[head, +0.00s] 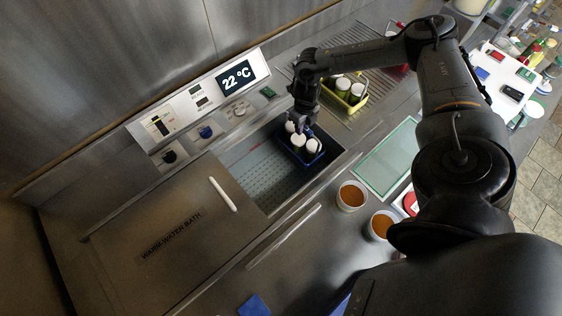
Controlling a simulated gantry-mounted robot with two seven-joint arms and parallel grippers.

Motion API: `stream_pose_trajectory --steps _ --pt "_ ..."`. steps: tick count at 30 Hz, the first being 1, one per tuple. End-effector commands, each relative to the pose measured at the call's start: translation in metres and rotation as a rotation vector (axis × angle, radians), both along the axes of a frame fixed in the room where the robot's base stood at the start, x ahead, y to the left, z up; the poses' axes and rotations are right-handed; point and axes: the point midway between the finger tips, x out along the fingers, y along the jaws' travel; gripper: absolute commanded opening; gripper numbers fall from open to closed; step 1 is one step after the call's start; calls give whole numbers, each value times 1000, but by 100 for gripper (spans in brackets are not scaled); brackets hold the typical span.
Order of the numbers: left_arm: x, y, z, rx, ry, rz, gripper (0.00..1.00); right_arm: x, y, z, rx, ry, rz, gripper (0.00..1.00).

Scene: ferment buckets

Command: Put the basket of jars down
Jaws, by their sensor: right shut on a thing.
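A blue basket (288,151) holding several white-lidded jars (299,141) is in the opening of the warm water bath (243,172), near its right end. My right gripper (303,124) reaches down from above and is shut on the blue basket. Its fingertips are small and partly hidden by the wrist and the basket. I cannot tell whether the basket touches the perforated floor of the bath. My left gripper is not in view.
The bath's lid (165,240) lies to the left of the opening. A yellow basket (347,100) of jars stands on a wire rack behind. Two orange-filled tubs (351,196) and a green-edged glass panel (388,160) are on the counter at right. The panel reads 22 °C.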

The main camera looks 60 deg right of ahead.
Motion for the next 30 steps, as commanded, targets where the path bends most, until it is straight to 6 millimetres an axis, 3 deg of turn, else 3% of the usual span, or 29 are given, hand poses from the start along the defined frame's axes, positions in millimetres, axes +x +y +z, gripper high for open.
stream_pose_trajectory --steps 18,30 --pt "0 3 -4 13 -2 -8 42 29 93 -60 2 -4 2 0" --pt "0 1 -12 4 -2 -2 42 33 105 -71 0 -3 0 0"
